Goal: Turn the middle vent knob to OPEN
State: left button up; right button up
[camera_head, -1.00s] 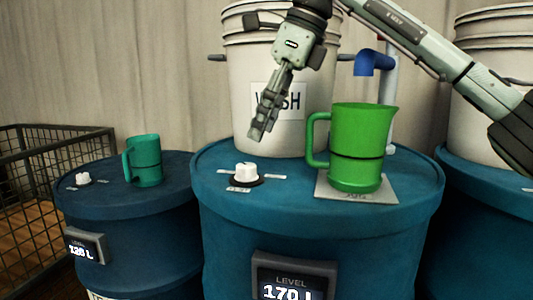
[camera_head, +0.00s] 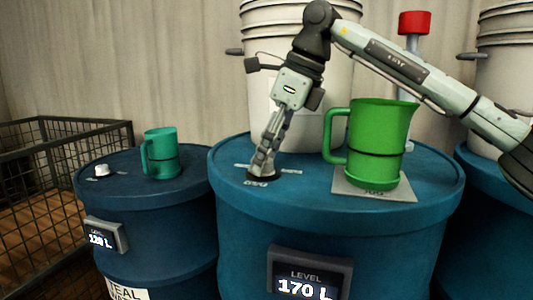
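The middle vent knob sits on top of the middle blue drum (camera_head: 400,222). My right gripper (camera_head: 263,165) points down over it and hides its white body. Only the dark base ring (camera_head: 262,177) of the knob shows below the fingertips, with small white labels around it. The fingers are at the knob, but I cannot tell whether they grip it or which way the knob points. My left gripper is not in view.
A green jug (camera_head: 375,145) stands on a grey plate (camera_head: 372,188) right of my gripper. A white bucket (camera_head: 315,105) stands behind. The left drum (camera_head: 160,205) bears a teal mug (camera_head: 160,155) and a white knob (camera_head: 102,170). A wire cage (camera_head: 40,185) stands at far left.

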jog(key=c, duration=1)
jog(key=shift+c, duration=0.2)
